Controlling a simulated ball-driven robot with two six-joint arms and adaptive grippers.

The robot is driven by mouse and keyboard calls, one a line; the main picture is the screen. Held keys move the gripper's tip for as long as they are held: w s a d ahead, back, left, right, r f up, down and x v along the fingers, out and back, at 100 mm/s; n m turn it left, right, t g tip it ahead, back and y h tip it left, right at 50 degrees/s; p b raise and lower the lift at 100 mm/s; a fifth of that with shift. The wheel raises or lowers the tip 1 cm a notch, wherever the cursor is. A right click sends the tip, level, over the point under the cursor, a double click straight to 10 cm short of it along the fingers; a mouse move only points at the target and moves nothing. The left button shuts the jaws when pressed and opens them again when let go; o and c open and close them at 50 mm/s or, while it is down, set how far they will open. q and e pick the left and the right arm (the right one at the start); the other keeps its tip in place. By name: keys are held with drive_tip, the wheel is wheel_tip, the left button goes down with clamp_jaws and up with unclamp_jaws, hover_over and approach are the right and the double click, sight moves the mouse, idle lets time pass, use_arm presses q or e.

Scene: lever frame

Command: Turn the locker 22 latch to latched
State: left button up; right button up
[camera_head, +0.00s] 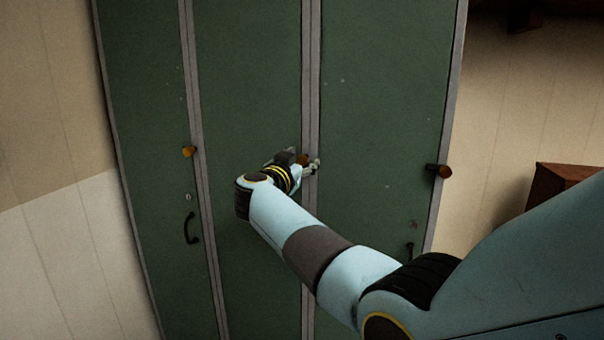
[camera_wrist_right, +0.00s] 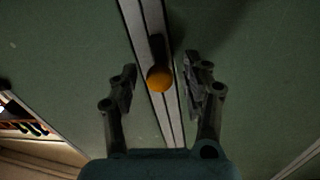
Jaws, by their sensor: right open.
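An orange latch knob (camera_head: 303,159) sits on the grey upright strip between the middle and right green doors. It also shows in the right wrist view (camera_wrist_right: 159,78), seen end-on as a round orange cap. No locker number is legible, so I cannot tell which latch is number 22. My right gripper (camera_head: 307,166) is at this knob. In the right wrist view its two dark fingers (camera_wrist_right: 160,70) are open, one on each side of the knob, with a visible gap on both sides. My left gripper is not in view.
Dark handles are on the left door (camera_head: 191,228) and right door (camera_head: 410,250). A reddish-brown box (camera_head: 560,182) stands at the right.

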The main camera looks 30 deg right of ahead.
drive_tip(key=shift+w+d+r, duration=0.1)
drive_tip(key=shift+w+d, duration=0.15)
drive_tip(key=shift+d, duration=0.2)
clamp_jaws()
